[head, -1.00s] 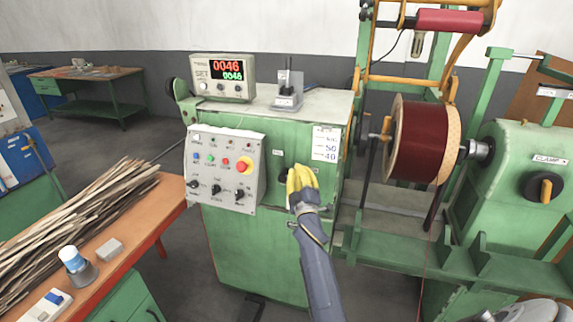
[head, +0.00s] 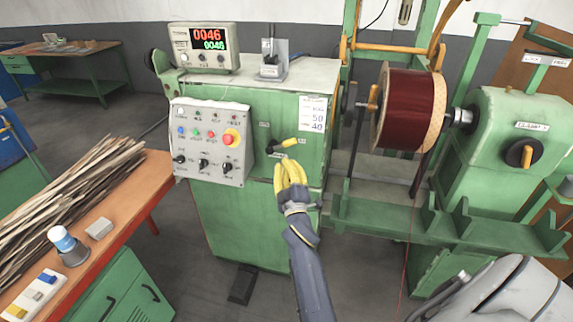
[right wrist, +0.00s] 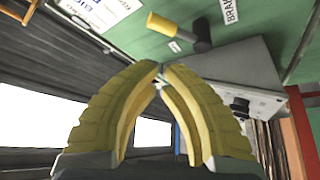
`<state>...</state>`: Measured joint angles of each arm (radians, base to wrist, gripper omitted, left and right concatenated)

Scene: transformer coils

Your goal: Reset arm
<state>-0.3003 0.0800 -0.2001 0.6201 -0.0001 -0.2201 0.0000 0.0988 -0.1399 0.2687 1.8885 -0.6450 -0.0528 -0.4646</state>
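My right gripper (head: 291,172) has yellow fingers and is just below a black lever with a yellow tip (head: 285,145) on the green machine cabinet (head: 255,215). The gripper looks apart from the lever. In the right wrist view the fingertips (right wrist: 161,70) come together with nothing between them. There the lever's yellow handle (right wrist: 178,30) is beyond the fingers, clear of them. My left gripper is not in view.
A control panel (head: 210,170) with knobs and a red button is left of the lever. A red-brown coil (head: 408,112) on the winder is to the right. An orange bench (head: 130,205) with wooden strips stands at left.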

